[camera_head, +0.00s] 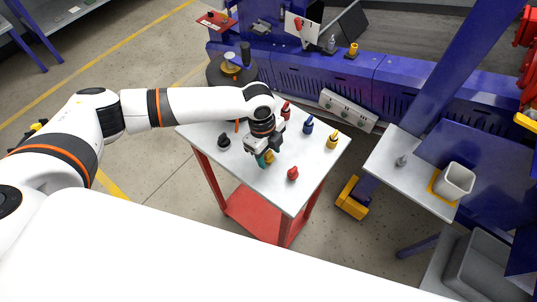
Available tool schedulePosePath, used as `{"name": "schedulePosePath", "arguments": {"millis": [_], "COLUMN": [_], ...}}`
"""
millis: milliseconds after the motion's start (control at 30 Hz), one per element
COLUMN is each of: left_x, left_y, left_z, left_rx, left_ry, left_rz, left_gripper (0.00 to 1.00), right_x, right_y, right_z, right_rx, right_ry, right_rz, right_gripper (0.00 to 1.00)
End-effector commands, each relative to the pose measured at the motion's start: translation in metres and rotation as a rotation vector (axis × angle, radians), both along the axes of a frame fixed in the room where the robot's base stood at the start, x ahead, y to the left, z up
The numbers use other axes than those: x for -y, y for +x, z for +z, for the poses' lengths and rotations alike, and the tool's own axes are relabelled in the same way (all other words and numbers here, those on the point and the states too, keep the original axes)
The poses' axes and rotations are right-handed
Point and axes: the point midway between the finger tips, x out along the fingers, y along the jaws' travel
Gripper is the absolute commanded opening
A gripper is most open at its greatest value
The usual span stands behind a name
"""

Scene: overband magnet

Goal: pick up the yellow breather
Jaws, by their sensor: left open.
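A small yellow bottle-shaped piece (332,141) stands upright near the right corner of the white-topped table (305,195); it looks like the yellow breather. My left gripper (263,154) is over the middle of the table, pointing down, to the left of that piece and apart from it. It is open. A teal piece (261,161) and an orange-yellow piece (269,157) show right at its fingertips, partly hidden by the gripper. I cannot tell whether the fingers touch them. My right gripper is not in view.
Red (292,174), blue (308,125) and black (223,141) pieces stand on the table, with another red one (285,112) behind my gripper. A grey shelf (410,172) with a grey cup (456,181) is at right. Blue machinery (400,85) runs behind. The table's front corner is clear.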

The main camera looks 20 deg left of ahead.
Motion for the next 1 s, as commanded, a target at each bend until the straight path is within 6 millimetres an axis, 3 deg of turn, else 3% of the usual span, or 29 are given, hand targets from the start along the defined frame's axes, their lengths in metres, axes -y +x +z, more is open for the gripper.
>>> {"name": "schedulePosePath", "arguments": {"millis": [67, 367, 667, 1000], "left_x": [0.000, 0.000, 0.000, 0.001], "left_y": [0.000, 0.000, 0.001, 0.001], "left_z": [0.000, 0.000, 0.006, 0.069], "left_rx": [0.000, 0.000, 0.001, 0.004], "left_ry": [0.000, 0.000, -0.003, -0.004], "left_rz": [0.000, 0.000, 0.000, -0.001], "left_gripper": [0.52, 0.06, 0.06, 0.06], "right_x": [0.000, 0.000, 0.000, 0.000], "right_y": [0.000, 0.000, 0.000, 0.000], "right_z": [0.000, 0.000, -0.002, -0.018], "right_rx": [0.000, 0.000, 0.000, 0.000], "right_ry": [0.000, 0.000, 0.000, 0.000], "right_rz": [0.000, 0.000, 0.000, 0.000], "right_gripper": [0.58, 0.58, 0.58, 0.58]}}
